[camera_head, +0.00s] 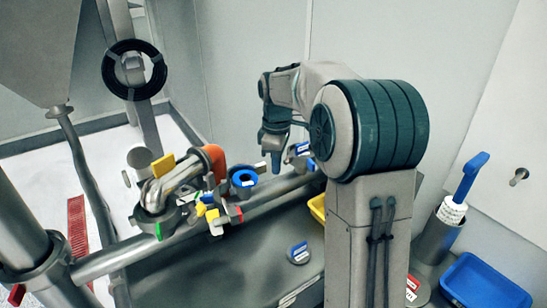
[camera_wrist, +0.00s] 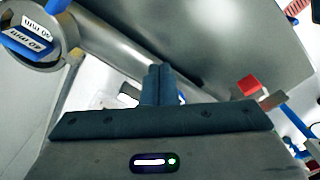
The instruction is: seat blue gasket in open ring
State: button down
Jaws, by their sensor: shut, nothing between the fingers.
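A metal elbow pipe (camera_head: 180,183) with yellow, red and green clamp parts stands at left. A labelled round piece (camera_head: 299,254) lies on the dark surface below. A blue tray (camera_head: 487,284) and a blue-handled brush (camera_head: 462,190) are at right. A red block (camera_wrist: 248,85) shows in the wrist view.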

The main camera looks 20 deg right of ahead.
jog(key=w+a+f+p, duration=0.1)
jog(key=w+a+f, duration=0.1)
jog(key=f, duration=0.3)
jog(key=shift+a+f+p, duration=0.35)
jog(key=shift+a+f, duration=0.05)
jog(key=shift+a, duration=0.35)
